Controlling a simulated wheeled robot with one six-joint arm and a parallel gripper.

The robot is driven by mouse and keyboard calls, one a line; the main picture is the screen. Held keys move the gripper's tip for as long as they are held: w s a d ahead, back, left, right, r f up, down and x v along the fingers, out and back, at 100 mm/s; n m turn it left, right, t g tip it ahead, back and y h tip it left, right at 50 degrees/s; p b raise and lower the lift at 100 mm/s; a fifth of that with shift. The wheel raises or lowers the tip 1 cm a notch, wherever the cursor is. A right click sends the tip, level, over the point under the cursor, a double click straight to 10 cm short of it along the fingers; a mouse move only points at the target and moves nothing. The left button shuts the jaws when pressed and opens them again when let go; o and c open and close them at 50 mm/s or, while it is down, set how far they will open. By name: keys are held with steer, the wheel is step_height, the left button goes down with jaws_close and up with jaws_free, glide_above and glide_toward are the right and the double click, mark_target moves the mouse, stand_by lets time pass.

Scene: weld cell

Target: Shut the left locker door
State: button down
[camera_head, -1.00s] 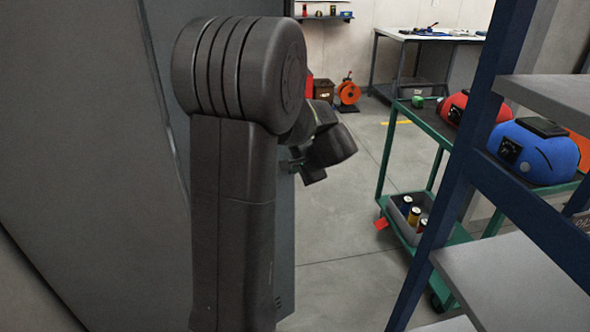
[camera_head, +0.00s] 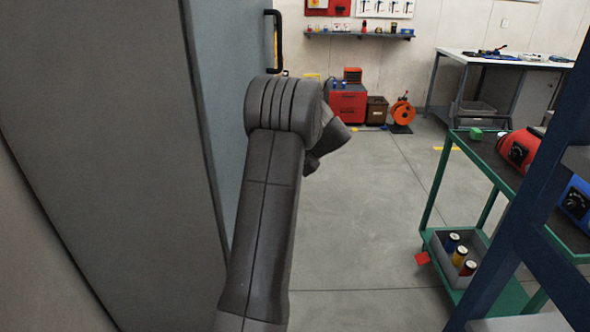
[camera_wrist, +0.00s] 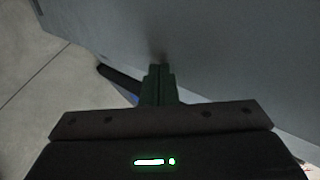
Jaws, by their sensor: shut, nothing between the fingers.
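The blue-grey locker door (camera_head: 222,70) is seen at a steep slant in the head view, beside a large dark grey locker panel (camera_head: 100,110). A black bar handle (camera_head: 275,42) stands out at the door's far edge. My arm hides the lower part of the door; how far it stands open is hard to tell. In the wrist view my gripper (camera_wrist: 158,72) is shut and empty, its fingertips pointing at a flat grey surface (camera_wrist: 220,50), very close to or touching it. In the head view the fingers are hidden behind my wrist.
A green cart (camera_head: 437,190) with a bin of cans (camera_head: 485,245) stands at right, behind a dark blue rack post (camera_head: 540,170). A workbench (camera_head: 500,62), red box (camera_head: 347,103) and orange reel (camera_head: 402,113) are at the back. The floor between (camera_head: 370,220) is clear.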

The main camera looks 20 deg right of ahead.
steer(key=w+a+n+g+y+p, duration=0.2)
steer(key=w+a+n+g+p, duration=0.1)
steer(key=w+a, duration=0.4)
steer(key=shift+a+n, duration=0.9)
steer(key=shift+a, duration=0.05)
steer(key=shift+a, duration=0.1)
